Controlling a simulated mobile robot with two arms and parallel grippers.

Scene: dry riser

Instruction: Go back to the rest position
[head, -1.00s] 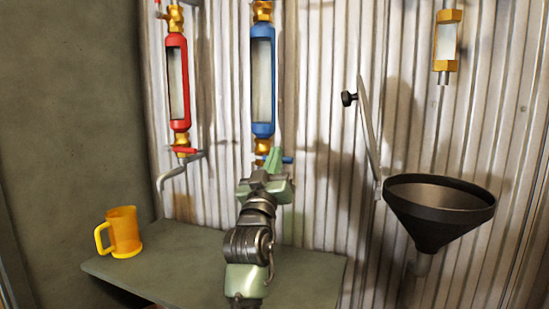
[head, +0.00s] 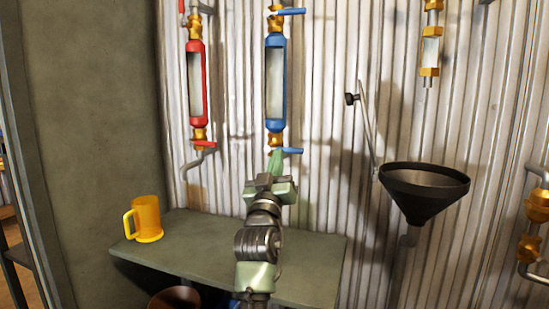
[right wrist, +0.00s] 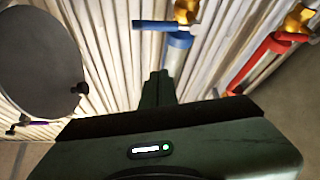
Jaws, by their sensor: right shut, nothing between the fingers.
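My right gripper (head: 275,163) is shut and empty in the head view. It is just below the lower blue handle of the blue sight tube (head: 275,85) on the corrugated wall; I cannot tell whether it touches. In the right wrist view its shut fingers (right wrist: 157,88) point toward the wall, with the blue handle (right wrist: 150,25) beyond them. My left gripper shows in neither view.
A red sight tube (head: 196,90) hangs left of the blue one. A yellow mug (head: 147,219) stands on the grey shelf (head: 215,255). A black funnel (head: 423,190) is at right, below a lever (head: 367,125). More brass valves (head: 538,205) are at the far right.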

